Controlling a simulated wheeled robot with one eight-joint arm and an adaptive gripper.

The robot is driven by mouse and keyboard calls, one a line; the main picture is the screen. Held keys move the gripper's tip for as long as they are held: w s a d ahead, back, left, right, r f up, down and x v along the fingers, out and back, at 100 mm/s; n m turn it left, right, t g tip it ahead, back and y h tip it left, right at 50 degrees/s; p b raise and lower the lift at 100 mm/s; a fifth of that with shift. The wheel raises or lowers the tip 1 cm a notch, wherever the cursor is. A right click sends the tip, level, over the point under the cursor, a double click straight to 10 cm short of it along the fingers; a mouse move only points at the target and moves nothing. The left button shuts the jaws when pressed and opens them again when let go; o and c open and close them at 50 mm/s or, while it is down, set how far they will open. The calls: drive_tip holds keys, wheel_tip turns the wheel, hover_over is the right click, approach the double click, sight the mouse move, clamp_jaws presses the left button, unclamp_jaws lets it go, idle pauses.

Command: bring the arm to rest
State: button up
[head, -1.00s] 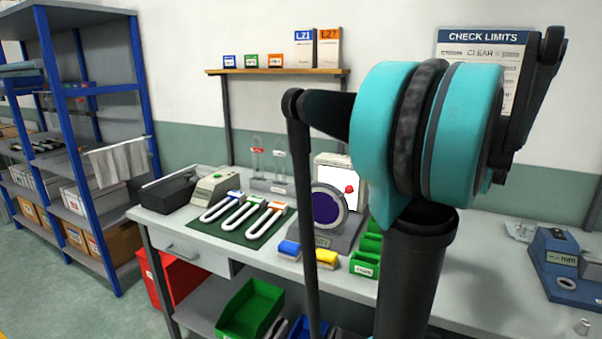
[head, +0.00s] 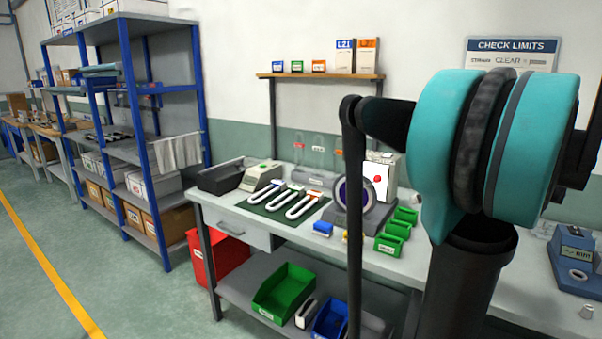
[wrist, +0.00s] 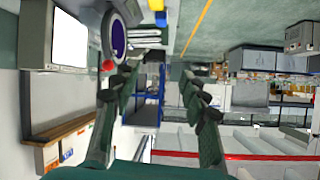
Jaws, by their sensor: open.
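My gripper (wrist: 158,76) shows in the wrist view with its two dark fingers spread apart and nothing between them. It seems clear of any surface. In the head view my arm's teal joint (head: 490,145) fills the right side, folded upright in front of the workbench (head: 225,215). My gripper's fingers cannot be made out in the head view. The wrist view is turned on its side and shows the wall shelf (wrist: 65,128), the white screen (wrist: 70,28) and the purple disc (wrist: 115,35) to the left of the fingers.
The bench holds a green mat with U-shaped tubes (head: 300,205), a grey device (head: 262,177), green bins (head: 388,245) and a blue instrument (head: 580,262). A blue-framed rack (head: 137,150) stands left. The floor (head: 110,270) at left is open, with a yellow line.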

drive_tip(key=s+a+f+m+g+h, duration=0.2)
drive_tip(key=a+f, duration=0.3)
drive_tip(key=f, duration=0.3)
drive_tip(key=s+a+f+m+g+h, duration=0.1)
drive_tip(key=a+f+m, duration=0.1)
drive_tip(key=a+f, duration=0.45)
drive_tip(key=s+a+f+m+h, duration=0.1)
drive_tip(key=s+f+m+h, duration=0.1)
drive_tip(key=f, duration=0.5)
drive_tip(key=s+a+f+m+h, duration=0.1)
drive_tip(key=s+f+m+h, duration=0.1)
drive_tip(key=s+f+h, duration=0.2)
drive_tip(key=shift+s+a+f, duration=0.25)
drive_tip(key=shift+s+f, duration=1.55)
drive_tip(key=shift+f, duration=0.2)
